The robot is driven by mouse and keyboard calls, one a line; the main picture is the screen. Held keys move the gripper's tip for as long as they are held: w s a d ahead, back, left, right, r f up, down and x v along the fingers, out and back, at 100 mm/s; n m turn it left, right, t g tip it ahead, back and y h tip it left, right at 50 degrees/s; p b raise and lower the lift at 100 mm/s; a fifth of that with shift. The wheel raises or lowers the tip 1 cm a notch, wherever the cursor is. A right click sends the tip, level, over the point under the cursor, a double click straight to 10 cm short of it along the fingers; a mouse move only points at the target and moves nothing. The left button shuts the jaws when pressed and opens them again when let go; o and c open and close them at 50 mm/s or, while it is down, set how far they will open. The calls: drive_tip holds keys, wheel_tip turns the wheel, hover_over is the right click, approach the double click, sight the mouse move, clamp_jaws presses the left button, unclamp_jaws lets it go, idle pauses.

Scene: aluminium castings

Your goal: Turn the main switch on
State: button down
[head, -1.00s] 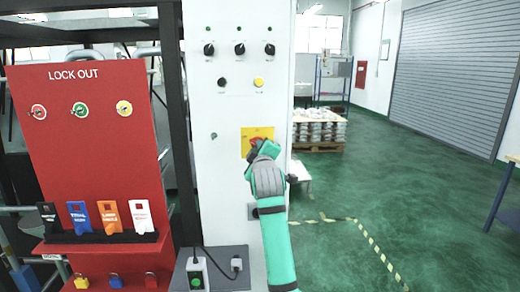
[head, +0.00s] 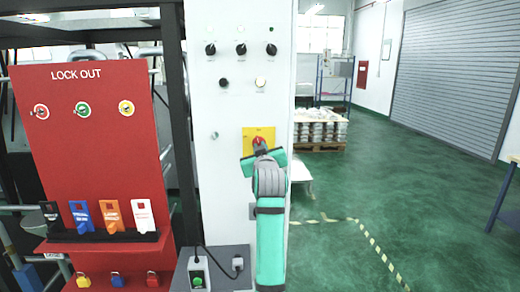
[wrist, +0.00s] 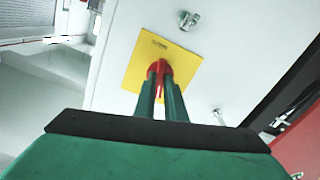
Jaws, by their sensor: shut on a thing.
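The main switch is a red rotary handle (head: 259,143) on a yellow plate (head: 248,135), on the front of the white cabinet. The handle looks upright in the head view. My gripper (head: 262,154) is at the switch, covering its lower part. In the wrist view, the fingers of my gripper (wrist: 160,82) are closed on the two sides of the red handle (wrist: 161,68), in front of the yellow plate (wrist: 140,60).
The white cabinet (head: 225,120) has three black knobs with small lamps above them, and a black and a pale button. A red lockout board (head: 90,130) with tags and padlocks stands at left. A grey box (head: 222,265) sits low. Green floor (head: 400,200) is open at right.

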drive_tip(key=shift+w+f+m, duration=0.1)
drive_tip(key=shift+m, duration=1.4)
drive_tip(key=shift+d, duration=0.15)
drive_tip(key=c, duration=1.8)
unclamp_jaws()
